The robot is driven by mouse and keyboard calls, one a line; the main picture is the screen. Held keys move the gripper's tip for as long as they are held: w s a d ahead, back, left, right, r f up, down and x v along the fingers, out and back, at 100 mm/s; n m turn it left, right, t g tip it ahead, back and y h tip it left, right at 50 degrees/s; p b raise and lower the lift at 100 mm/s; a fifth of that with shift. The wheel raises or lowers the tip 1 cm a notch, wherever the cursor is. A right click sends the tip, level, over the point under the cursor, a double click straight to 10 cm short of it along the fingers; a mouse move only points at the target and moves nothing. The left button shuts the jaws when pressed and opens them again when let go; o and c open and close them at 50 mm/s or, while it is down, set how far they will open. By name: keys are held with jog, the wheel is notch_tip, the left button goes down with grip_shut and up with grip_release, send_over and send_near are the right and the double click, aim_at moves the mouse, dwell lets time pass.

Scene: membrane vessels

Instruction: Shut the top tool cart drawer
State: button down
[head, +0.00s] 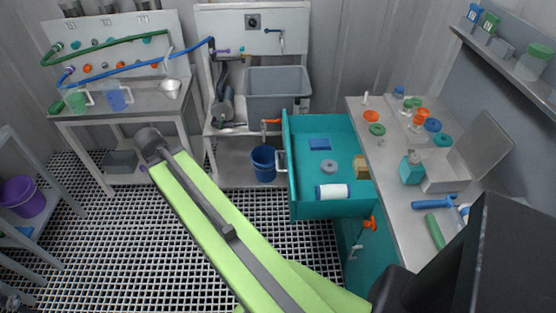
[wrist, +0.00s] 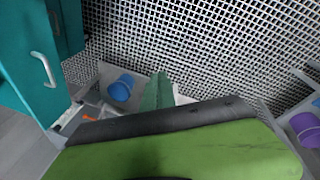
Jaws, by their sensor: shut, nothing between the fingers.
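The teal tool cart (head: 375,262) stands at the right in the head view. Its top drawer (head: 301,210) is pulled well out to the left. Its pale handle (head: 281,163) is on the drawer's left face. Inside lie a blue block, a grey ring, a white and blue roll and a tan block. In the wrist view the drawer front (wrist: 25,85) and handle (wrist: 45,68) show at upper left. My gripper's green fingers (wrist: 158,82) look shut and empty, pointing over the floor, apart from the handle. In the head view I cannot make out the fingers.
A blue bucket (head: 264,163) stands under the sink (head: 278,90), behind the drawer. The cart top (head: 395,185) holds several small items. A bench (head: 140,103) with jugs is at back left, a purple bucket (head: 22,198) at far left. The grated floor (head: 110,225) is largely clear.

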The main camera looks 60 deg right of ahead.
jog(key=s+d+m+g+h+b, duration=0.1)
jog(key=s+d+m, duration=0.3)
jog(key=d, duration=0.5)
jog(key=s+d+m+g+h+b, duration=0.1)
jog(key=s+d+h, duration=0.1)
jog(key=s+d, duration=0.6)
jog(key=s+d+m+h+b, duration=0.1)
jog(key=s+d+m, duration=0.2)
jog(key=d, duration=0.8)
jog(key=shift+n, duration=0.3)
jog(key=b+x, duration=0.7)
jog(key=x, duration=0.1)
jog(key=shift+s+d+f, duration=0.15)
jog(key=shift+s+f, duration=0.05)
jog(key=shift+f, duration=0.15)
jog(key=shift+s+d+f+b, duration=0.15)
jog(key=shift+d+f+b, duration=0.05)
jog(key=shift+d+b, duration=0.2)
